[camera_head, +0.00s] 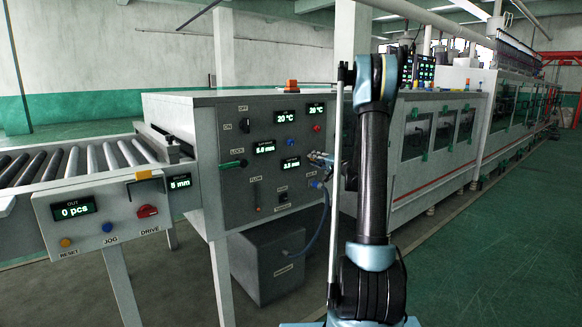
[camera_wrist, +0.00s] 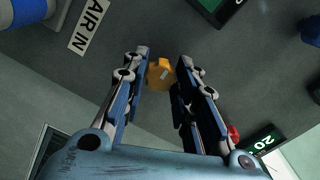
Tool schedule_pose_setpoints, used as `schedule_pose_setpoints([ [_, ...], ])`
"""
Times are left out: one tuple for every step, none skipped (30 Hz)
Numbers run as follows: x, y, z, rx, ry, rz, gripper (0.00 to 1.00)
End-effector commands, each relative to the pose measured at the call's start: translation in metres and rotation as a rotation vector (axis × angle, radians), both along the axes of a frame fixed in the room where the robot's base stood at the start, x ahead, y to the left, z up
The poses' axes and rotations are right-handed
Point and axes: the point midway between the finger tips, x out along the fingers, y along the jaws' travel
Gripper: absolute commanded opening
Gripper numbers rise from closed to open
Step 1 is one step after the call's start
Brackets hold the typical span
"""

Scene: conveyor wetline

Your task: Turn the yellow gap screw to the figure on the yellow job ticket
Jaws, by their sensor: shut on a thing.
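The yellow gap screw (camera_wrist: 160,73) is in the wrist view, a faceted yellow knob with a pale mark on its face. My gripper (camera_wrist: 161,76) has its fingertips on both sides of it and is shut on it. In the head view my gripper (camera_head: 318,158) is at the grey machine panel, and my arm hides part of that spot. Next to it a green display (camera_head: 290,163) seems to read 3.5 mm.
The panel (camera_head: 235,180) carries several displays, knobs and a green lever (camera_head: 232,164). One display (camera_head: 264,146) seems to read 5.0 mm. An AIR IN label (camera_wrist: 91,27) lies left of the screw. A blue hose (camera_head: 322,225) hangs below my gripper. The floor at right is clear.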

Motion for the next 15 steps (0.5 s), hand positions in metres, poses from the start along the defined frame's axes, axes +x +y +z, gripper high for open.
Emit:
schedule_pose_setpoints([
  [-0.0018, -0.0007, -0.0020, -0.029, -0.016, -0.001, 0.10],
  [-0.0019, -0.0008, -0.0021, -0.043, -0.026, -0.001, 0.10],
  [-0.0020, -0.0008, -0.0021, -0.054, -0.034, -0.001, 0.09],
  [-0.0021, -0.0009, -0.0022, -0.061, -0.039, -0.001, 0.09],
  [-0.0022, -0.0009, -0.0022, -0.065, -0.042, -0.001, 0.09],
  [-0.0023, -0.0009, -0.0023, -0.066, -0.043, -0.001, 0.09],
  [-0.0024, -0.0010, -0.0024, -0.067, -0.042, -0.001, 0.10],
  [-0.0024, -0.0011, -0.0024, -0.067, -0.042, -0.001, 0.10],
  [-0.0026, -0.0012, -0.0024, -0.066, -0.042, -0.001, 0.10],
  [-0.0026, -0.0012, -0.0024, -0.066, -0.042, -0.001, 0.10],
  [-0.0027, -0.0013, -0.0024, -0.066, -0.042, -0.001, 0.10],
  [-0.0027, -0.0014, -0.0025, -0.067, -0.042, -0.001, 0.09],
  [-0.0028, -0.0014, -0.0025, -0.072, -0.046, -0.001, 0.10],
  [-0.0027, -0.0015, -0.0025, -0.081, -0.052, -0.001, 0.10],
  [-0.0028, -0.0016, -0.0026, -0.099, -0.066, -0.001, 0.10],
])
